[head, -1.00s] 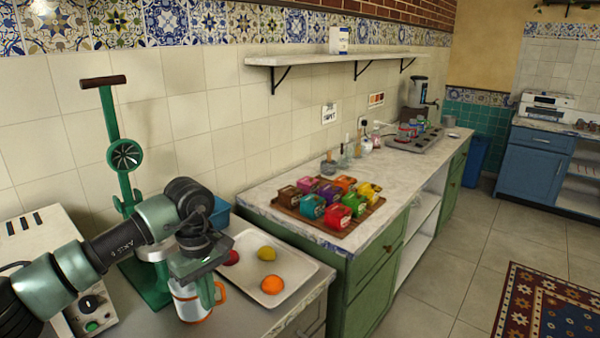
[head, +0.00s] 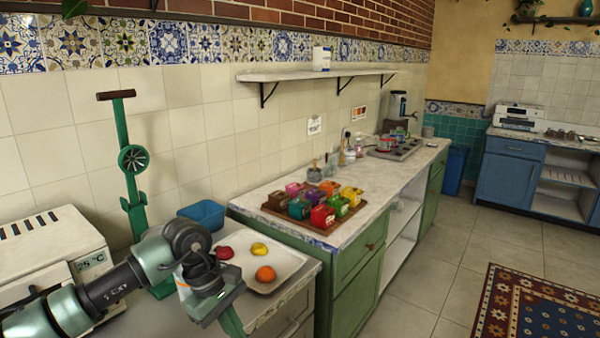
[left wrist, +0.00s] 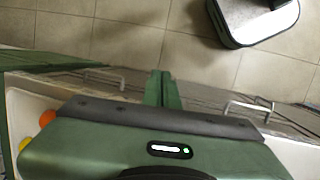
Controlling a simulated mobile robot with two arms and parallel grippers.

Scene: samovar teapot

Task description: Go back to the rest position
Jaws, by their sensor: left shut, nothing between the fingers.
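My left gripper (head: 232,320) hangs at the front edge of the near counter, to the right of the green press. Its fingers are together with nothing between them; they also show in the left wrist view (left wrist: 163,90), over the drawer fronts. A white and orange mug (head: 183,284) is mostly hidden behind my left wrist in the head view. My right gripper is in neither view.
A pale tray (head: 290,270) with red, yellow and orange fruit lies right behind the gripper. The green press (head: 133,190), a white appliance (head: 50,250) and a blue bin (head: 203,214) stand nearby.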

